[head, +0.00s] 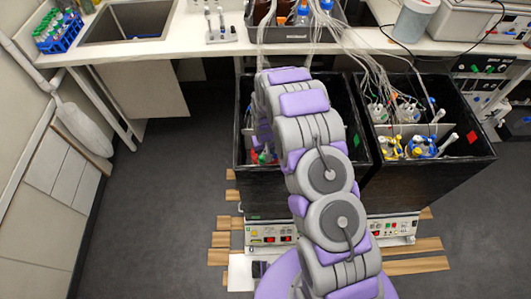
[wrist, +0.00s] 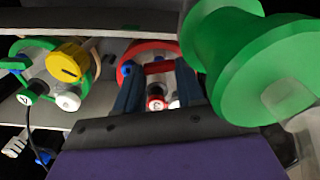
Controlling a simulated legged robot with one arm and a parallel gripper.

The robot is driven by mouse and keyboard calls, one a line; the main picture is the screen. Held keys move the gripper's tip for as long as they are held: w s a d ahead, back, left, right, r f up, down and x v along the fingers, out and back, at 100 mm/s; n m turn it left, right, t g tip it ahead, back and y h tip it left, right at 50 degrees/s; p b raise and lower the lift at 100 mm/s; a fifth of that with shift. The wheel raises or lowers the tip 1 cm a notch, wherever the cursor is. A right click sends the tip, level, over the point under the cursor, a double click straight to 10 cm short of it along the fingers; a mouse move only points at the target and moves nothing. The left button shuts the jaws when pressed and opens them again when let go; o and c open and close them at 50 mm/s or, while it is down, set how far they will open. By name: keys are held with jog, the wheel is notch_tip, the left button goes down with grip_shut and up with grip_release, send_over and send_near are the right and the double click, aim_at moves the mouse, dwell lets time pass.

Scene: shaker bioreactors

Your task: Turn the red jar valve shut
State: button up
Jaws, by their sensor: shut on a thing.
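In the wrist view, a jar with a red ring lid (wrist: 150,47) sits ahead of my gripper. My gripper (wrist: 157,75) has its two dark blue fingers on either side of the red valve (wrist: 158,67) on that lid, shut on it. Small red and white caps (wrist: 156,103) show just below, between the fingers. The exact turn of the valve is hard to read. In the head view, my arm reaches down into the left black shaker box (head: 305,190); my gripper and most of the red jar are hidden there.
In the wrist view, a jar with a green ring and a yellow knob (wrist: 68,62) stands left, and a large green part (wrist: 265,65) fills the upper right close by. A second black box (head: 432,175) with tubed jars stands right. A white counter (head: 185,45) runs behind.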

jog(key=shift+r+m+p, duration=0.15)
jog(key=shift+m+p, duration=0.3)
jog(key=shift+m, duration=0.15)
jog(key=shift+m+p, duration=0.3)
jog(key=shift+m, duration=0.7)
jog(key=o, duration=1)
jog(key=shift+o, duration=0.2)
notch_tip(320, 180, up, 17)
jog(key=p, duration=0.2)
